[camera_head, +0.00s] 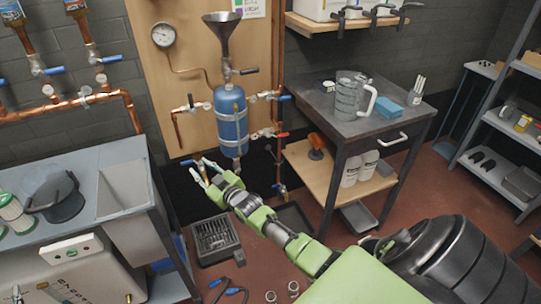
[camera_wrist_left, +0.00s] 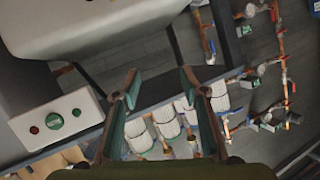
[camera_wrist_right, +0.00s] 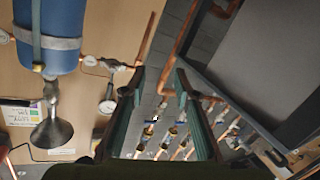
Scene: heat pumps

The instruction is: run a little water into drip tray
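My right gripper (camera_head: 206,171) is open in front of the board, low and left of the blue tank's (camera_head: 231,118) bottom end. Its fingers (camera_wrist_right: 160,105) are apart with nothing between them in the right wrist view. A copper pipe drops right of the tank to a low valve (camera_head: 279,188). A dark shallow tray, which looks like the drip tray (camera_head: 293,218), lies on the floor below that valve, partly hidden behind my right arm. No water shows. My left gripper (camera_wrist_left: 156,92) is open and empty in the left wrist view; the head view does not show it.
A grey slatted crate (camera_head: 217,240) stands on the floor left of the tray. A sink bench (camera_head: 110,180) is at left, a workbench (camera_head: 345,120) at right. Blue-handled hoses (camera_head: 235,290) lie on the floor in front. A funnel (camera_head: 222,30) tops the tank.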

